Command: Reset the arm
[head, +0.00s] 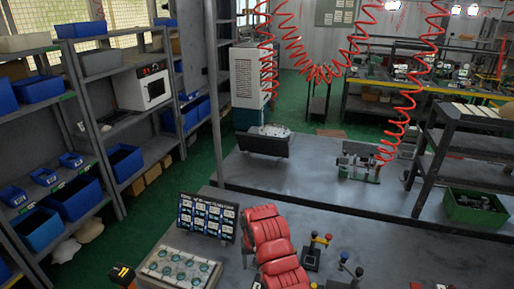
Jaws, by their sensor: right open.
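My right gripper (440,286) shows at most as a small dark part at the bottom edge, right of the middle, apart from the things on the table. Its fingertips are hard to make out, and nothing is seen held in it. My left gripper is not seen. Two dark valve blocks stand on the near table. One valve block (312,257) has yellow and red lever knobs, and the other valve block (345,282) has blue and dark knobs and is cut by the bottom edge.
A red padded seat (270,233), a tray of round parts (178,268) and a dark panel of labelled cards (207,216) occupy the near table's left. Its right part (410,250) is mostly clear. A green bin (475,207) stands at right. Shelves with blue bins (124,162) line the left.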

